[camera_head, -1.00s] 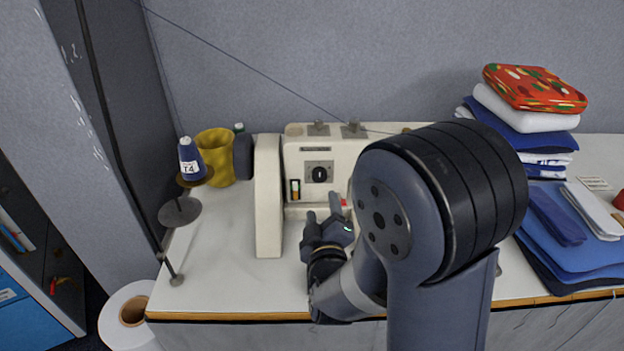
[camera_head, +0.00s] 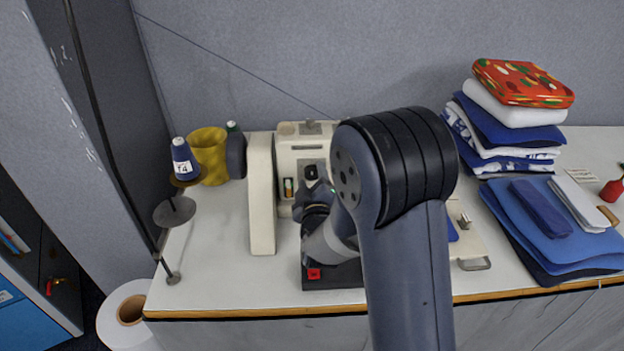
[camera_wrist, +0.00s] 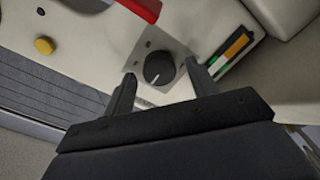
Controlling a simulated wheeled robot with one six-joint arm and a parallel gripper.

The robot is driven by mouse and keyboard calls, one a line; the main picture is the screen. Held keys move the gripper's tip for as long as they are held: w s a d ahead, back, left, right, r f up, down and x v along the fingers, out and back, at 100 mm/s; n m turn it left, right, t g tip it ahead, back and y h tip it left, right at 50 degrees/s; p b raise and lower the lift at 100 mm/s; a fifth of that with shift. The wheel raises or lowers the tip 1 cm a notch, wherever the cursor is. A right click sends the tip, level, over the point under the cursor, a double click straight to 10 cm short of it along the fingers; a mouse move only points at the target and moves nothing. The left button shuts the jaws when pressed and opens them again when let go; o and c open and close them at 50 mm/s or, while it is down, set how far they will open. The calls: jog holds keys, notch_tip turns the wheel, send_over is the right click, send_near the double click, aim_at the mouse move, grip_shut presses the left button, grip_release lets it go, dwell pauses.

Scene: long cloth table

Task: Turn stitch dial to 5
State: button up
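The stitch dial (camera_wrist: 158,68) is a round black knob with a white pointer line, on a grey square plate on the cream sewing machine (camera_head: 262,195). In the wrist view the pointer line slants toward the lower left; I cannot read any numbers. My gripper (camera_wrist: 160,69) is open, with one finger on each side of the dial in the picture. I see gaps between the fingers and the knob and cannot tell whether they reach around it. In the head view my gripper (camera_head: 316,187) is in front of the machine's face and hides the dial.
An orange and green indicator strip (camera_wrist: 232,50) is beside the right finger. Thread spools (camera_head: 184,160) stand left of the machine; folded fabrics (camera_head: 515,115) are stacked at right.

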jog(key=c, duration=0.9)
jog(key=shift+f+m+b, duration=0.15)
jog(key=shift+m+b, duration=0.15)
jog(key=shift+b, duration=0.25)
